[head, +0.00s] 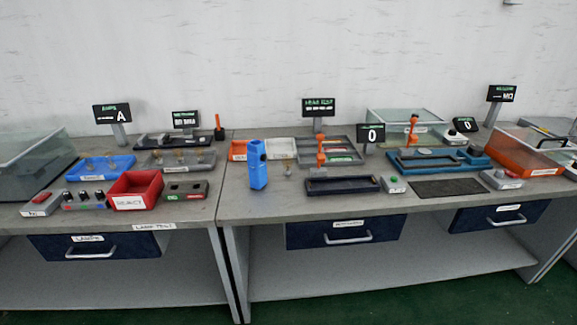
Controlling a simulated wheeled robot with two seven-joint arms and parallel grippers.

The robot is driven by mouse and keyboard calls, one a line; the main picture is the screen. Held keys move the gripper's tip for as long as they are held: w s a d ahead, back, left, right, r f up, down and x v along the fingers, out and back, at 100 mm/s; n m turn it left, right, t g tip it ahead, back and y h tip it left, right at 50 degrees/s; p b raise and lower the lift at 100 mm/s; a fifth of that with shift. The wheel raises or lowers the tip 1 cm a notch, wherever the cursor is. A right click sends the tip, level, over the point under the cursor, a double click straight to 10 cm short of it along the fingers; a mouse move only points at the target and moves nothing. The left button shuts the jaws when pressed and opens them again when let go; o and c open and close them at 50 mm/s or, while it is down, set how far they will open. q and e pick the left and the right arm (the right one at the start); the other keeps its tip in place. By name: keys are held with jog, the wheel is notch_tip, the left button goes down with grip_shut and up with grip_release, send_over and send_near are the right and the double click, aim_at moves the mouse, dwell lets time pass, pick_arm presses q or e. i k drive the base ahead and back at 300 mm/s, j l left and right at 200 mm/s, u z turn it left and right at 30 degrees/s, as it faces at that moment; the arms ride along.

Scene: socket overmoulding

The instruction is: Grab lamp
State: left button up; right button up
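Small brownish, bulb-like pieces that may be lamps stand in a blue tray (120,172) on the left table. Similar pieces stand in a grey tray (200,164) to its right. They are too small to identify surely. Neither of my grippers shows in the head view.
A red bin (136,187) and a grey box with a red button (40,205) stand at the left front. A blue upright block (258,165) stands near the table joint. Dark trays, clear bins and small screens fill the right table. A dark mat (447,189) is bare.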

aim_at(287, 160)
jog(key=i+l+u, duration=0.1)
jog(key=i+l, duration=1)
